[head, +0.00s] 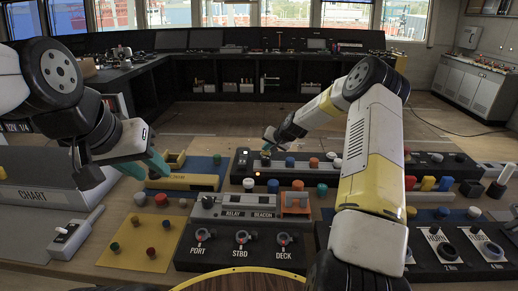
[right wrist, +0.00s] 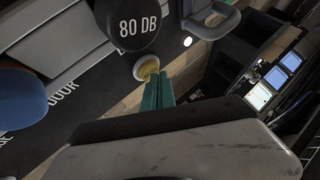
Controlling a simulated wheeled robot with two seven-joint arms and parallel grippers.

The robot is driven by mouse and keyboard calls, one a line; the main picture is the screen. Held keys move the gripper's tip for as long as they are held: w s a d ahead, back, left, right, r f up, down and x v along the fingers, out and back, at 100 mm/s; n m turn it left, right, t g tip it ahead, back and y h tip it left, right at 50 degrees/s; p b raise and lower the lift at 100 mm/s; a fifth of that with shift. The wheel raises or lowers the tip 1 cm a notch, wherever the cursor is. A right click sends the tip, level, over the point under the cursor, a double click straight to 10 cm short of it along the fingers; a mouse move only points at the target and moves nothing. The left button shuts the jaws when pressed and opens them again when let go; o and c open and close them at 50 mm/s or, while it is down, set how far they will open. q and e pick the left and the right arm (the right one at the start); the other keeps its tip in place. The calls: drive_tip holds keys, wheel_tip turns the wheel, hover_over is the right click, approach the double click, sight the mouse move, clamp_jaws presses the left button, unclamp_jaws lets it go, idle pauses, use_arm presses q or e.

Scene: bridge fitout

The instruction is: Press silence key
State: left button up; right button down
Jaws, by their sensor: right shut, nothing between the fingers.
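No label reading silence shows, so I cannot tell by name which key is the silence key. A round yellowish key in a pale ring (right wrist: 146,68) is at the tips of my right gripper (right wrist: 150,82) in the right wrist view. Whether they touch is unclear. The teal fingers are shut together with nothing between them. In the head view my right gripper (head: 268,135) is above the back left of the long dark panel (head: 242,165).
A black round cap marked 80 DB (right wrist: 139,27) and a blue cap (right wrist: 20,97) are near the right fingers. Coloured knobs crowd the desk. A PORT, STBD, DECK panel (head: 240,262) is in front, and a yellow plate (head: 140,245) lies front left.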

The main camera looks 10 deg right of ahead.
sight(267, 153)
drive_tip(key=shift+f, duration=0.35)
idle(0.5)
drive_tip(key=shift+r, duration=0.85)
drive_tip(key=shift+r, duration=2.55)
